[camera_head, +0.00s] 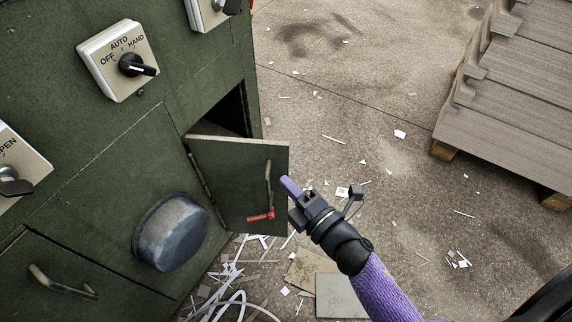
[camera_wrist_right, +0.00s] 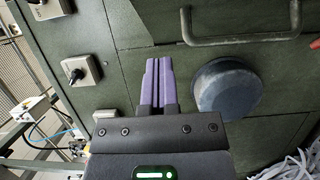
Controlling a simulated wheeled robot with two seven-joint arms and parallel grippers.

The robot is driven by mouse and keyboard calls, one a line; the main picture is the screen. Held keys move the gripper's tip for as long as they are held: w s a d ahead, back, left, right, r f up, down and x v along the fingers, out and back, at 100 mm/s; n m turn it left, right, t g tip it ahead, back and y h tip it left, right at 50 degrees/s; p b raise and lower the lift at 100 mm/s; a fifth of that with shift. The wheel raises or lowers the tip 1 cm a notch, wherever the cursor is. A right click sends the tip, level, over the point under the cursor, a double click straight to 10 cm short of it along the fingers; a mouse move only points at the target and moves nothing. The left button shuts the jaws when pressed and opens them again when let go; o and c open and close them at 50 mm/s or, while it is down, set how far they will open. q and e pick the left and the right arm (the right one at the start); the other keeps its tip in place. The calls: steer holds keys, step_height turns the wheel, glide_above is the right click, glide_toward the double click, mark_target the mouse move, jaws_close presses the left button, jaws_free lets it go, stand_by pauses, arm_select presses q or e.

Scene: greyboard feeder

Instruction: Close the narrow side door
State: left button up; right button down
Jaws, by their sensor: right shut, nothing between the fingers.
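The narrow side door (camera_head: 233,176) is a small dark green panel on the green machine. It stands open, hinged on its left side, with a dark opening (camera_head: 222,112) showing above and behind it. It carries a metal handle (camera_head: 268,183) and a red latch piece (camera_head: 261,216). My right gripper (camera_head: 289,187) is shut and empty, its purple fingertips by the door's free right edge. I cannot tell whether they touch it. The shut fingers also show in the right wrist view (camera_wrist_right: 157,66). My left gripper is not in view.
A round dark cap (camera_head: 171,232) sticks out of the machine left of the door. Switch boxes (camera_head: 105,78) sit above it. Paper strips (camera_head: 232,290) and flat board pieces (camera_head: 342,295) lie on the floor below. A pallet of grey sheets (camera_head: 520,90) stands at right; the floor between is mostly open.

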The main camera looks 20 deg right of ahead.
mark_target(276, 153)
steer(key=w, duration=0.2)
steer(key=w+d+b, duration=0.1)
steer(key=w, duration=0.1)
steer(key=shift+w+f, duration=0.1)
steer(key=shift+f, duration=0.05)
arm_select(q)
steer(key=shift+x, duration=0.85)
arm_select(e)
steer(key=shift+w+d, duration=0.2)
steer(key=shift+w, duration=0.3)
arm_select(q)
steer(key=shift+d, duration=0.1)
